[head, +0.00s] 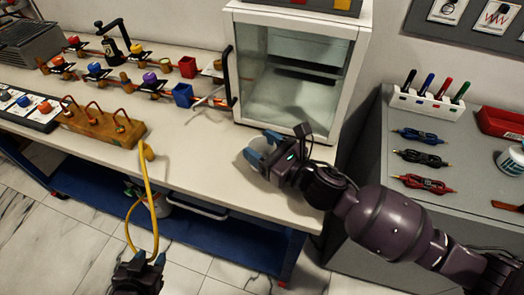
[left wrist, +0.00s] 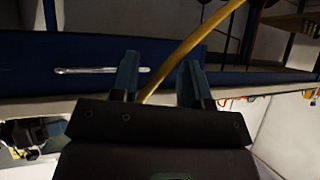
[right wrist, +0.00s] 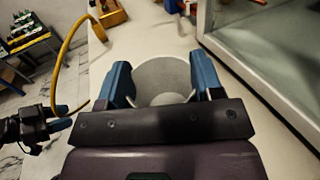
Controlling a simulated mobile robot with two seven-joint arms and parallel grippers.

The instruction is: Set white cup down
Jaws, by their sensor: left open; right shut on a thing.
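The white cup (right wrist: 162,78) is between the two blue fingers of my right gripper (right wrist: 163,85) in the right wrist view, its round mouth facing the camera. My right gripper (head: 262,149) is shut on it, low over the bench top (head: 205,158) in front of the glass-fronted cabinet. In the head view the gripper mostly hides the cup; I cannot tell if its base touches the bench. My left gripper (head: 147,260) is open and empty in front of the bench, below its top; its fingers also show in the left wrist view (left wrist: 158,75).
A yellow cable (head: 147,195) hangs from the wooden block (head: 100,124) down near my left gripper. The white cabinet (head: 295,75) stands behind my right gripper. A grey side bench (head: 380,215) holds pens and test leads. The bench front between block and right gripper is clear.

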